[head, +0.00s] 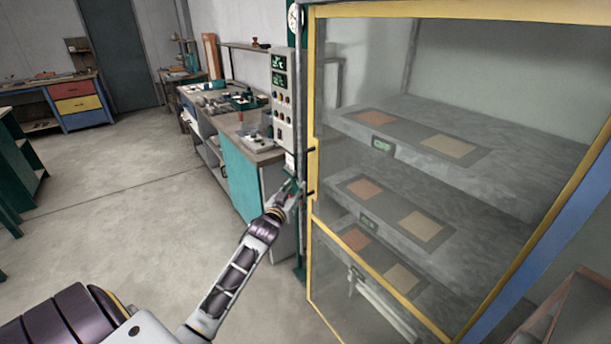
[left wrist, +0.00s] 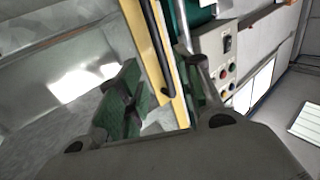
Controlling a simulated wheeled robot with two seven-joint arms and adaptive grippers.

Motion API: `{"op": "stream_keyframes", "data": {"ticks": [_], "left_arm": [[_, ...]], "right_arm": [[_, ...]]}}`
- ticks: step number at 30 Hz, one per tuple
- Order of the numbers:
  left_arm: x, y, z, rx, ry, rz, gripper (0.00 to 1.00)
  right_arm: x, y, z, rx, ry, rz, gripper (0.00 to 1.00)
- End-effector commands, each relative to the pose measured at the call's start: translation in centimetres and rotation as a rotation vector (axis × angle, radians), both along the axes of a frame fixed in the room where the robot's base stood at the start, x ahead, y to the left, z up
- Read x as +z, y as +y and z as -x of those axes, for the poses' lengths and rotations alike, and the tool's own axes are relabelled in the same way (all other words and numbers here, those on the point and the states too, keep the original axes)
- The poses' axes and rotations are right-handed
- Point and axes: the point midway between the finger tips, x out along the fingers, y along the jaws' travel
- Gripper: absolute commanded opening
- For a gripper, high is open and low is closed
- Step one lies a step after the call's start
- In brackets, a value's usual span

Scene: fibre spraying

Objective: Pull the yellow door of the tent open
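The yellow-framed door (head: 316,100) of the tent fills the right of the head view, with a clear panel inside its frame. It looks shut against the dark green post at its left edge. A black handle (left wrist: 157,50) runs along the yellow frame in the left wrist view; in the head view only its dark ends show beside the frame. My left gripper (head: 290,190) is at the door's left edge, by the lower end of the handle. In the left wrist view its green-padded fingers (left wrist: 160,78) are apart, with the handle and frame edge between them. Contact cannot be told. My right gripper is out of view.
Inside the tent, grey shelves (head: 500,190) carry orange and tan panels. A control box (head: 283,100) with displays and buttons stands just left of the door. A teal workbench (head: 240,175) is behind it. The floor (head: 120,200) to the left is clear.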

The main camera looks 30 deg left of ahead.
Motion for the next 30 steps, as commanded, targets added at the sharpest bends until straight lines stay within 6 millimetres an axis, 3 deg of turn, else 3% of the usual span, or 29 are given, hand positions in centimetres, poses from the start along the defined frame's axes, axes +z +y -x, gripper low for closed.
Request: {"op": "stream_keyframes", "data": {"ticks": [17,30], "left_arm": [[0.1,0.9,-4.6,0.0,0.0,0.0,0.35],[0.1,1.6,-7.9,-0.001,-0.001,0.0,0.35]], "right_arm": [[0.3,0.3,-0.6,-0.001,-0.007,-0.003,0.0],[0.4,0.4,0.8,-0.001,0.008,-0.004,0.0]]}}
